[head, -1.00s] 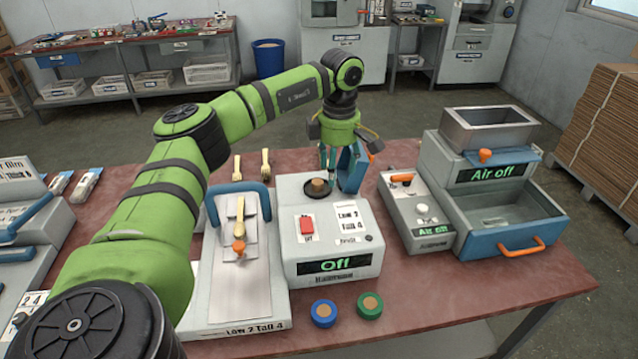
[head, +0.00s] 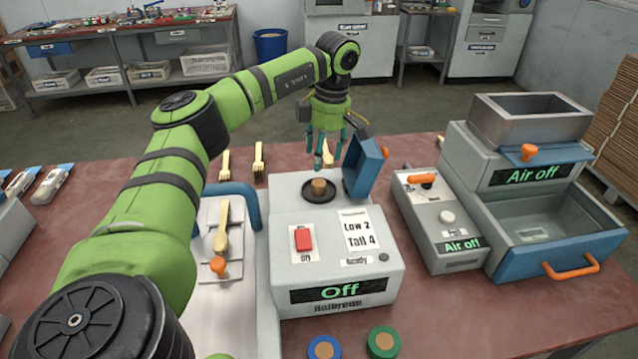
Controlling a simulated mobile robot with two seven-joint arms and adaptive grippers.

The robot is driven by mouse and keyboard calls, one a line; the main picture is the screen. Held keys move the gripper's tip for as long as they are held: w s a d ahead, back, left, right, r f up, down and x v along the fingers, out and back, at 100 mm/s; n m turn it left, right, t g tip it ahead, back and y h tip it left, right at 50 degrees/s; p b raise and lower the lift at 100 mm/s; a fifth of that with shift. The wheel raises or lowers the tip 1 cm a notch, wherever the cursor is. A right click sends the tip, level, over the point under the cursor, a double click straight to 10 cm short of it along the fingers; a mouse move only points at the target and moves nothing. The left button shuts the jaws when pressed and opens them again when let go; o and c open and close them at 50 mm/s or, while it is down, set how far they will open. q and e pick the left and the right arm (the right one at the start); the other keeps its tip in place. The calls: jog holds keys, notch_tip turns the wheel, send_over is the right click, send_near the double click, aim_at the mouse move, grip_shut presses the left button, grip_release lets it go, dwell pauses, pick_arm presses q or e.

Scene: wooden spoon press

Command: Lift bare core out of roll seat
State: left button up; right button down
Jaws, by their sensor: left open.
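The bare core (head: 319,187) is a short tan cylinder standing upright in the round dark roll seat (head: 320,193) on top of the grey press box (head: 331,231). A blue lid (head: 366,165) stands raised at the seat's right edge. My left gripper (head: 326,160) points down with its teal fingers apart, above and a little behind the core, not touching it. A wooden spoon tip (head: 327,156) shows behind or between the fingers; I cannot tell whether they touch. My right gripper is not in view.
The box display reads Off. Wooden forks (head: 258,160) lie behind the press. A spoon (head: 221,232) lies on the plate with a blue handle at left. An air unit (head: 535,185) stands right. Blue and green rolls (head: 383,342) lie in front.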

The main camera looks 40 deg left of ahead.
aim_at(319, 182)
pick_arm(q)
jog(key=shift+a+f, duration=0.1)
jog(key=shift+f, duration=0.45)
jog(key=f, duration=0.1)
jog(key=f+p, duration=0.1)
jog(key=f, duration=0.1)
jog(key=f+p, duration=0.1)
jog(key=f, duration=0.1)
jog(key=shift+s+f, duration=0.15)
jog(key=shift+s, duration=0.15)
jog(key=shift+a+f, duration=0.1)
jog(key=shift+f, duration=0.5)
jog(key=c, duration=1.2)
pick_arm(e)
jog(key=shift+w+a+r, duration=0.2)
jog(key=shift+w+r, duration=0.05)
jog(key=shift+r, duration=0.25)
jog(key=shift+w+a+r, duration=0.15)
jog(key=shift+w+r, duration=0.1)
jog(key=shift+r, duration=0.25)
